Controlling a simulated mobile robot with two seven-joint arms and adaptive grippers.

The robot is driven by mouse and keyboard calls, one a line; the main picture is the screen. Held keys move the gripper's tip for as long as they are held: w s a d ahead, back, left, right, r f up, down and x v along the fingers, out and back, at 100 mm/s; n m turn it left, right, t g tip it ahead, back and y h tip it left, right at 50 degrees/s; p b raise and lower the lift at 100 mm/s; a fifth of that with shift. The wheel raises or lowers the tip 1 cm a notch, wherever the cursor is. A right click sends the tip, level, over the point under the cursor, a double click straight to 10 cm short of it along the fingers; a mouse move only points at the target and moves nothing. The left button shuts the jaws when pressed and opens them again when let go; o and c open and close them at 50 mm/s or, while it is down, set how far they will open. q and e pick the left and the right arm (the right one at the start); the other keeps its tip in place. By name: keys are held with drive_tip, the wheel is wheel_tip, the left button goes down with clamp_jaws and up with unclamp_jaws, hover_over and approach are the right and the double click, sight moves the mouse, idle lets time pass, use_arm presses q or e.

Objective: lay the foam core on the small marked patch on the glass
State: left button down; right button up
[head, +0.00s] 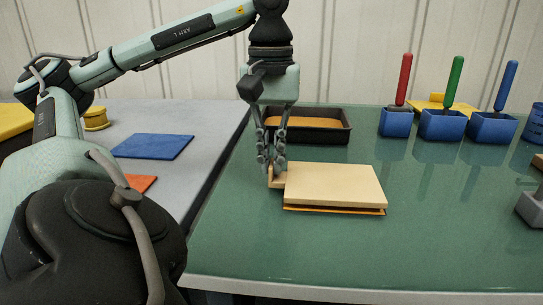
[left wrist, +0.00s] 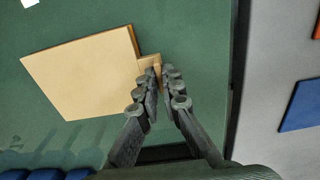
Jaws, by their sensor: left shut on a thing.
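The foam core, a pale tan slab (head: 335,184), is over the green glass (head: 440,235), roughly level. It also shows in the left wrist view (left wrist: 88,75). My left gripper (head: 274,178) points down at its left end and is shut on its small tab (left wrist: 149,62). A thin orange strip (head: 340,210) shows just below the slab's near edge; I cannot tell whether it is the patch's border or another layer. The slab hides what lies beneath, and I cannot tell whether it touches.
A dark tray (head: 336,130) with an orange-brown inside stands behind the slab. Blue holders with red, green (head: 454,82) and blue handles stand at the back right. A blue sheet (head: 153,146) lies on the grey table at left. The front right glass is clear.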

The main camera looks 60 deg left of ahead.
use_arm(q)
drive_tip(key=shift+f+b, duration=0.4)
idle(0.3)
drive_tip(key=c, duration=1.1)
unclamp_jaws()
drive_tip(key=shift+o, duration=0.2)
drive_tip(key=shift+r, duration=0.1)
drive_tip(key=shift+r+p, duration=2.75)
drive_tip(key=shift+r, duration=0.65)
